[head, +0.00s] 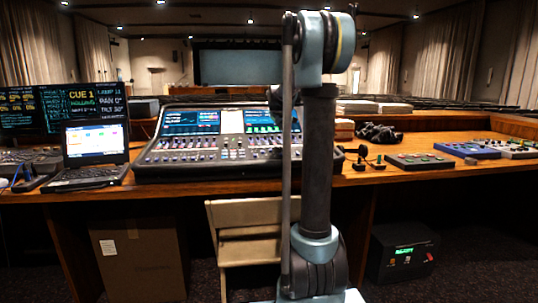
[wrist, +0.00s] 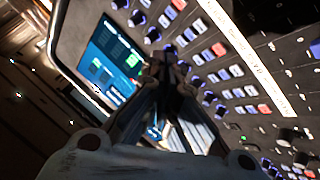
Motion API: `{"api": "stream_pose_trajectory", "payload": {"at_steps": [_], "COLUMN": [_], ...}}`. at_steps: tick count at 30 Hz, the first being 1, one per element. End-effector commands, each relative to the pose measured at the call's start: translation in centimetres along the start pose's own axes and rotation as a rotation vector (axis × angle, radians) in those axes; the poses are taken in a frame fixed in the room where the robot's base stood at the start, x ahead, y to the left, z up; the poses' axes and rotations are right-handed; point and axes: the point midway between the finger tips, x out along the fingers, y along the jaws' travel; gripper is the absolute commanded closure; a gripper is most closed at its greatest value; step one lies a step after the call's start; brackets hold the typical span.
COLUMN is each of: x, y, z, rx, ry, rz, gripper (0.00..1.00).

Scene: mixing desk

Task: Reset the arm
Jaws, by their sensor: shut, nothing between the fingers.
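My gripper (wrist: 172,62) shows in the wrist view, with its dark fingers shut together and nothing between them. It points toward the mixing desk (wrist: 225,75), whose knobs, coloured buttons and a lit screen (wrist: 112,58) fill much of that view. How far the fingertips are from the desk surface I cannot tell. In the head view my arm stands upright in front of the desk, and my gripper is hidden behind it. The mixing desk also shows in the head view (head: 208,152), on the wooden table.
A laptop (head: 92,150) stands left of the desk, before a large cue monitor (head: 95,100). Small control boxes (head: 420,161) lie on the table's right. A chair (head: 243,230) stands in front. A cardboard box (head: 138,258) and a black unit (head: 402,252) sit below.

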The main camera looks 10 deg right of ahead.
Motion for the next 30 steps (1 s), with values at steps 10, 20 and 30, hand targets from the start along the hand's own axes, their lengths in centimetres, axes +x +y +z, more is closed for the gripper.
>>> {"api": "stream_pose_trajectory", "payload": {"at_steps": [10,20,30], "x": [-7.0,-14.0,-19.9], "y": [-4.0,-9.7,-16.4], "z": [7.8,17.5,28.2], "rx": [0.091,0.192,0.286], "ry": [-0.098,-0.218,-0.346], "rz": [-0.076,-0.163,-0.251], "gripper": [1.0,1.0,1.0]}}
